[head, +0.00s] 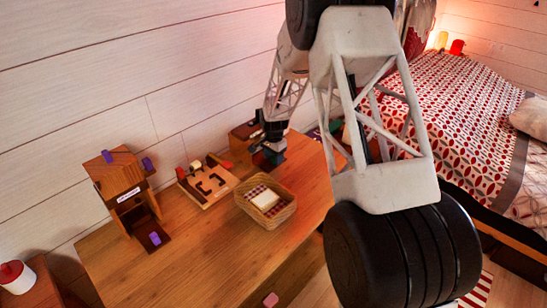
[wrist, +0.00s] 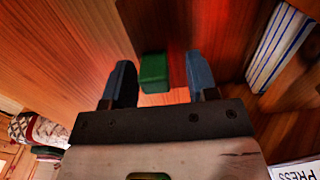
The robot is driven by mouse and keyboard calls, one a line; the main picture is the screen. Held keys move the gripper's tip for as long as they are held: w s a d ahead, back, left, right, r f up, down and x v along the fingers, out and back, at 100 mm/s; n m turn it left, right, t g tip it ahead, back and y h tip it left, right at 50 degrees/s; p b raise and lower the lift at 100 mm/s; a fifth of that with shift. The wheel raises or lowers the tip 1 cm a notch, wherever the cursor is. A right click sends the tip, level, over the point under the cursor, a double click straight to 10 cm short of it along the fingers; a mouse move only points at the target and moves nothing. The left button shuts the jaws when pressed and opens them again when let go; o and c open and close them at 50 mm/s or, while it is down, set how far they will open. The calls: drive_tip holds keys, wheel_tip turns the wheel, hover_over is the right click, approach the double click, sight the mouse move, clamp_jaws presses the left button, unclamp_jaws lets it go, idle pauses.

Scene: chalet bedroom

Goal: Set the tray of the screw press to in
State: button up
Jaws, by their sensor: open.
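My gripper (wrist: 160,82) is open, with its two blue fingers apart. A small green block (wrist: 154,72) sits between the fingers in the wrist view, with gaps on both sides; it looks like a handle on the wooden screw press (wrist: 70,40). A label reading "PRESS" (wrist: 295,171) shows at the lower right. In the head view my gripper (head: 268,158) is at the far end of the table, in front of the brown wooden press (head: 243,130), and hides much of it. I cannot tell the tray's position.
On the wooden table (head: 190,255) stand a wooden box with purple knobs (head: 118,178), a board with raised walls (head: 207,182) and a wicker basket (head: 280,218). A blue-striped white thing (wrist: 280,45) is right of my fingers. The white plank wall (head: 100,90) is close behind.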

drive_tip(key=shift+r, duration=3.85)
drive_tip(key=shift+s+r, duration=0.15)
drive_tip(key=shift+r, duration=0.15)
drive_tip(key=s+d+r+n, duration=0.1)
drive_tip(key=s+d+r, duration=0.2)
drive_tip(key=s+r, duration=0.45)
drive_tip(key=s+d+r+n+t, duration=0.15)
drive_tip(key=s+d+r, duration=0.25)
drive_tip(key=s+r, duration=0.4)
drive_tip(key=s+d+r+n, duration=0.2)
drive_tip(key=s+d+r, duration=0.1)
drive_tip(key=s+r, duration=0.5)
drive_tip(key=s+d+n, duration=0.2)
drive_tip(key=s, duration=1.4)
drive_tip(key=s+d+r+n+t, duration=0.1)
drive_tip(key=s+d+n, duration=0.1)
drive_tip(key=s, duration=1.3)
drive_tip(key=shift+s+d+r, duration=0.3)
drive_tip(key=shift+s+d, duration=0.05)
drive_tip(key=shift+d, duration=0.25)
